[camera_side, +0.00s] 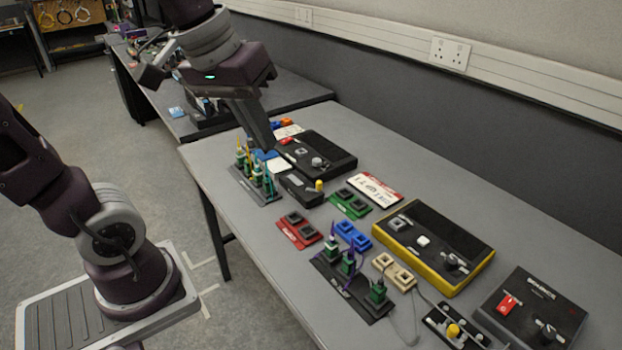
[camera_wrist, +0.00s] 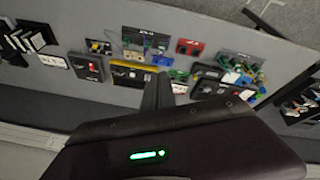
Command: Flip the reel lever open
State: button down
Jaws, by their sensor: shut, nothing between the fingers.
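My gripper (camera_side: 271,147) is shut and empty, its fingertips near the far-left group of devices, beside a black control box (camera_side: 315,152). In the wrist view, my shut fingers (camera_wrist: 158,90) point down toward the table. No part is clearly marked as the reel lever. A small black unit with a yellow-tipped lever (camera_side: 319,185) lies in front of that box. A similar unit with a yellow knob (camera_side: 453,330) sits at the near edge of the side view. Whether my fingertips touch anything cannot be told.
Green connectors on black strips (camera_side: 258,178) (camera_side: 350,270) stand upright along the table's front edge. A yellow-sided box (camera_side: 432,245) and a black box with a red switch (camera_side: 530,308) are to the right. Coloured blocks, such as a red one (camera_side: 299,230), lie between. Bare table runs behind, along the wall.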

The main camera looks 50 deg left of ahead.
jog(key=w+a+n+g, duration=0.1)
jog(key=w+a+n, duration=0.45)
jog(key=w, duration=0.45)
jog(key=n+g+h, duration=0.2)
jog(key=n, duration=0.8)
send_over(314, 189)
jog(key=s+a, duration=0.1)
jog(key=s, duration=0.3)
jog(key=s+a+f+x, duration=0.1)
jog(key=s+a+x, duration=0.1)
jog(key=x, duration=1.1)
jog(key=w+a+f+n, duration=0.1)
jog(key=a+f+n, duration=0.2)
jog(key=a+f, duration=0.4)
jog(key=shift+f, duration=0.2)
jog(key=shift+w, duration=0.1)
jog(key=x, duration=1)
jog(key=shift+d, duration=0.25)
jog(key=shift+w+d, duration=0.3)
jog(key=shift+d, duration=0.3)
jog(key=shift+w+d, duration=0.25)
jog(key=shift+d, duration=0.3)
jog(key=shift+w+d, duration=0.3)
jog(key=shift+d, duration=0.3)
